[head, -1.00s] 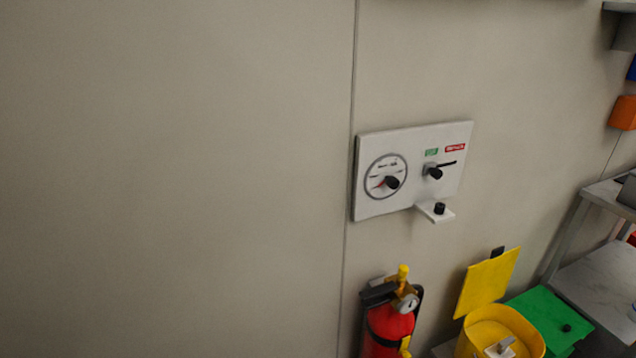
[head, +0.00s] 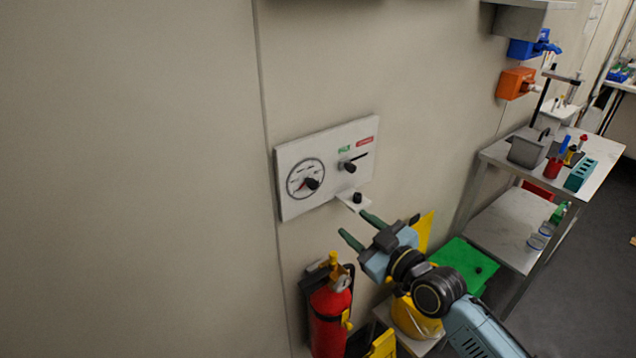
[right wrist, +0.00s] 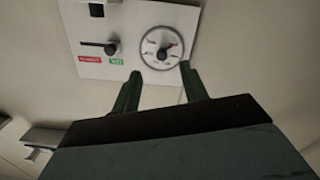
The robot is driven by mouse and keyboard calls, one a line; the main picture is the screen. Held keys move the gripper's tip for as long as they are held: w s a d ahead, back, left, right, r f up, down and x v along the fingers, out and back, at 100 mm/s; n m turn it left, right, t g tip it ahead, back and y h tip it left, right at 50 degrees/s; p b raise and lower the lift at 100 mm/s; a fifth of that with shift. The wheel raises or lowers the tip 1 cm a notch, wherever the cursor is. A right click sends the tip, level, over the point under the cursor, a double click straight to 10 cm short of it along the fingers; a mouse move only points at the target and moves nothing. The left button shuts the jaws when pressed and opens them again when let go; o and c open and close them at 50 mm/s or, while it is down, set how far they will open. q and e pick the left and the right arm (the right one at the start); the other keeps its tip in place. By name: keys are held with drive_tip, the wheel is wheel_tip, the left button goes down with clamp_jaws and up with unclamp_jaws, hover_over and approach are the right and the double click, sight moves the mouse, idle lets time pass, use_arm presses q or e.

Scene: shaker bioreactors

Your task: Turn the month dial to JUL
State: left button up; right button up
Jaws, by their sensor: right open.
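The month dial (head: 306,179) is a round dark-ringed face with a black knob and a red mark, on the left of a white wall panel (head: 288,205). Its month lettering is too small to read. In the right wrist view the dial (right wrist: 161,48) appears upside down, beyond and between the fingertips. My right gripper (head: 357,228) is open and empty, below and right of the dial, apart from the panel. Its two green fingers (right wrist: 159,84) point toward the panel. My left gripper is not in view.
The panel also carries a black lever (head: 350,166) under green and red labels, and a small shelf with a black knob (head: 357,197). A red fire extinguisher (head: 328,315) stands below. A steel table (head: 520,170) with labware is at right. The wall left of the panel is bare.

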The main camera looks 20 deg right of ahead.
sight(315, 186)
drive_tip(key=r+x, duration=0.1)
drive_tip(key=x, duration=0.8)
drive_tip(key=r+x, duration=0.1)
drive_tip(key=x, duration=0.3)
drive_tip(key=shift+w+a+r, duration=0.1)
drive_tip(key=shift+a+r, duration=0.2)
drive_tip(key=shift+a, duration=0.1)
clamp_jaws()
